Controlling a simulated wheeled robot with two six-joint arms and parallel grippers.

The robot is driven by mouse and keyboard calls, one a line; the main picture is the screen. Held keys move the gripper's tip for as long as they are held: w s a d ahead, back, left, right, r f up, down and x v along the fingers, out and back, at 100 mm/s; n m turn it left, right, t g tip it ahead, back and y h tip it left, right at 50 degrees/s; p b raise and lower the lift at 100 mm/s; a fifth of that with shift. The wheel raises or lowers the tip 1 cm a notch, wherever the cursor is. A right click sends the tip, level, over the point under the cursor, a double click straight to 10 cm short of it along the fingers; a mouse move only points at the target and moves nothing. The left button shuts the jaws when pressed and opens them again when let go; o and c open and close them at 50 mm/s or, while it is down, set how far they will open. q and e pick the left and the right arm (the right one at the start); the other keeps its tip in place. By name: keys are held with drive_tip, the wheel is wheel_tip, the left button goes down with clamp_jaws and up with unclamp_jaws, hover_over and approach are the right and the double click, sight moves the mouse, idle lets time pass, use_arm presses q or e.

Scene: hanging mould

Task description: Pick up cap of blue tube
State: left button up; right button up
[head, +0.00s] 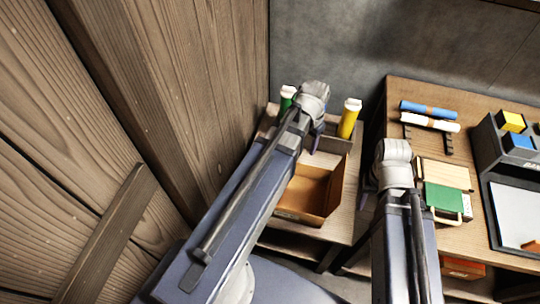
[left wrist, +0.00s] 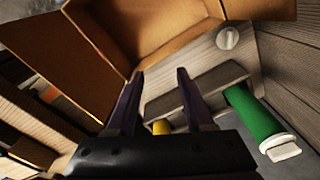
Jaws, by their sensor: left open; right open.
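No standing blue tube shows; my left arm covers the middle of the tube rack. A white round cap-like piece (left wrist: 228,38) lies on the small table beside the cardboard box; I cannot tell which tube it belongs to. My left gripper (left wrist: 160,73) is open and empty, over the rack (left wrist: 205,88) and the box side. In the head view its wrist is between the green tube (head: 286,100) and the yellow tube (head: 349,120), both white-capped. The green tube also shows in the left wrist view (left wrist: 252,115). My right gripper (head: 394,185) is open, its fingers mostly hidden, by the right table.
An open cardboard box (head: 308,190) stands in front of the rack. A wooden wall (head: 170,80) is close on the left. The right table (head: 480,170) holds a blue roll (head: 429,108), a white roll (head: 430,121), a green item (head: 445,198) and a grey organiser (head: 488,145).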

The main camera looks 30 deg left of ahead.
use_arm(q)
drive_tip(key=w+a+f+n+t+b, duration=0.1)
drive_tip(key=w+a+f+b, duration=0.25)
drive_tip(key=a, duration=0.55)
drive_tip(key=w+a+f+b, duration=0.2)
drive_tip(key=a+f+b, duration=0.15)
drive_tip(key=a, duration=0.55)
drive_tip(key=f+b, duration=0.4)
drive_tip(key=f, duration=0.1)
drive_tip(key=f+b, duration=0.2)
drive_tip(key=shift+w+d+f+b, duration=0.1)
drive_tip(key=shift+w+f+b, duration=0.15)
drive_tip(key=shift+f+b, duration=0.1)
use_arm(e)
wheel_tip(320, 180, down, 15)
drive_tip(key=shift+r, duration=0.1)
use_arm(q)
drive_tip(key=shift+r, duration=0.1)
wheel_tip(320, 180, down, 5)
drive_tip(key=b, duration=0.5)
drive_tip(key=shift+f, duration=0.2)
use_arm(e)
wheel_tip(320, 180, down, 5)
drive_tip(key=shift+f, duration=0.15)
use_arm(q)
drive_tip(key=shift+r, duration=0.1)
clamp_jaws()
